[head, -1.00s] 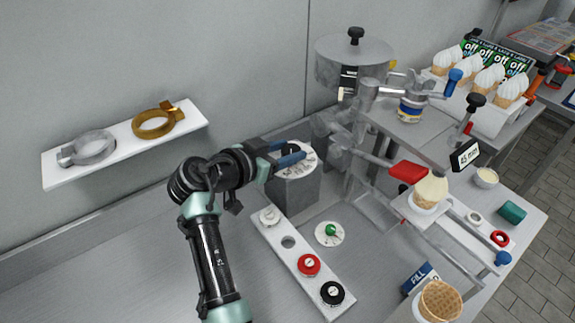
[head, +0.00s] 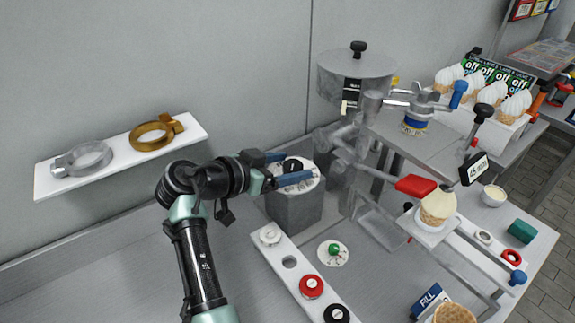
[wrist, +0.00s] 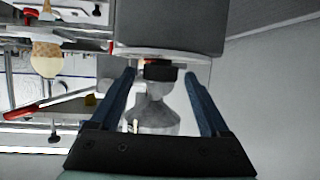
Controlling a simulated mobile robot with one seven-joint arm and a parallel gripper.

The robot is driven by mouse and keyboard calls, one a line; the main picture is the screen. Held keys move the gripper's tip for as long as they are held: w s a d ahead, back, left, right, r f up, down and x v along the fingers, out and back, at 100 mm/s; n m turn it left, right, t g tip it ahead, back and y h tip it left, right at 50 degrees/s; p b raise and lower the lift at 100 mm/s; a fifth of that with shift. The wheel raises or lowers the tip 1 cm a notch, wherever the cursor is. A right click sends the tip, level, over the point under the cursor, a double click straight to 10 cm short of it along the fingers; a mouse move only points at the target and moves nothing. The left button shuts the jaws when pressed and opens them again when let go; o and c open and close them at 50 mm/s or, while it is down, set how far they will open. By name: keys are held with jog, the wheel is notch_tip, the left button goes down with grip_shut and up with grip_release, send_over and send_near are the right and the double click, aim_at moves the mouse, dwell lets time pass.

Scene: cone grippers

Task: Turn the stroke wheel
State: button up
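The stroke wheel appears to be the white marked dial (head: 302,184) with a black knob (head: 292,165), on top of a grey block (head: 296,210) near the back wall. My gripper (head: 296,167) reaches in from the left with its two blue fingers on either side of the knob. In the wrist view, the black knob (wrist: 162,73) shows between the spread fingertips of my gripper (wrist: 160,73), with a small gap at least on the left. The fingers hide part of the dial, and its marks are too small to read.
A white strip (head: 289,261) with red and black knobs lies in front of the block. A small disc with a green knob (head: 334,249) sits beside it. The metal machine with a red lever (head: 415,185) stands close on the right. A wall shelf (head: 60,187) holds two rings.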

jog(key=b+v, duration=0.1)
jog(key=v, duration=1.2)
jog(key=shift+w, duration=0.1)
jog(key=w+d+r+n+t+y+p, duration=0.1)
jog(key=d+r+n+t+y+p, duration=0.3)
jog(key=r, duration=0.8)
jog(key=w+d+r+n+t+y+p, duration=0.1)
jog(key=r+t+y, duration=0.3)
jog(key=r, duration=0.8)
jog(key=s+d+r+n+t+p, duration=0.1)
jog(key=s+d+r+n+t, duration=0.1)
jog(key=s+r+t, duration=0.3)
jog(key=s+d+r+n+t+y+p, duration=0.1)
jog(key=s+r+t, duration=0.4)
jog(key=s+r, duration=0.7)
notch_tip(320, 180, up, 3)
jog(key=shift+s+d+f+n+y, duration=0.15)
jog(key=shift+s+d+n+y, duration=0.15)
jog(key=shift+d+n, duration=0.35)
